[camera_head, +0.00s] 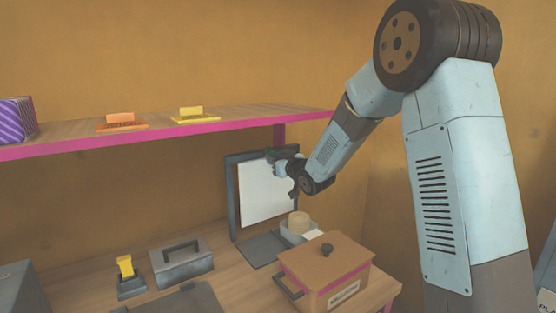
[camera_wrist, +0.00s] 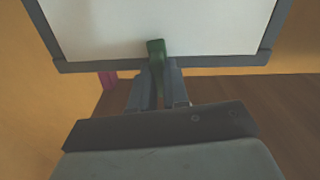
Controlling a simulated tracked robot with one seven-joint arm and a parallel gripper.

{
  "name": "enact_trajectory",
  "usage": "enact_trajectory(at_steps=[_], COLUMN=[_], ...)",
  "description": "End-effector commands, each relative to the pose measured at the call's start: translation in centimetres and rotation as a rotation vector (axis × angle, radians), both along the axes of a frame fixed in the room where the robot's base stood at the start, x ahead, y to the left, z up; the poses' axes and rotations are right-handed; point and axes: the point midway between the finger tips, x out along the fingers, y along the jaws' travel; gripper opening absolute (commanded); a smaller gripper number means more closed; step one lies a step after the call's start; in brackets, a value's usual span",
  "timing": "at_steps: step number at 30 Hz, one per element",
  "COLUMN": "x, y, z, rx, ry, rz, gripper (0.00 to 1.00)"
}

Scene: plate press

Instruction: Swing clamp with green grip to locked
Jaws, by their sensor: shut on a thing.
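The clamp's green grip (camera_wrist: 156,48) shows in the wrist view, at the edge of a grey frame (camera_wrist: 225,61) around a white plate (camera_wrist: 160,22). My gripper (camera_wrist: 158,72) is shut on the green grip, with a finger on each side of it. In the head view, my gripper (camera_head: 279,158) is at the upper edge of the upright grey frame (camera_head: 232,198), in front of the white plate (camera_head: 265,195). The clamp's arm and pivot are mostly hidden by my gripper, and I cannot tell its locked position.
A dark flat plate (camera_head: 262,249) lies before the frame. A brown lidded box (camera_head: 325,262), a grey handled box (camera_head: 182,266) and a yellow-handled thing (camera_head: 126,268) stand on the bench. A pink-edged shelf (camera_head: 70,143) runs above at the left.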

Motion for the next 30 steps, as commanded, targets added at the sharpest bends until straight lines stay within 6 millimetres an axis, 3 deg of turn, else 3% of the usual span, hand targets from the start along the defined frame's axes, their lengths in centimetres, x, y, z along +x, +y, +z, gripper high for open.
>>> enact_trajectory(at_steps=[9, 26, 27, 30], x=[0.18, 0.23, 0.23, 0.21], y=[-0.06, -0.16, -0.17, -0.13], z=[0.35, 0.45, 0.46, 0.44], rx=[0.110, 0.135, 0.135, 0.135], ry=[0.066, 0.080, 0.080, 0.080], rz=[-0.002, -0.004, -0.004, -0.003], gripper=[0.00, 0.00, 0.17, 0.27])
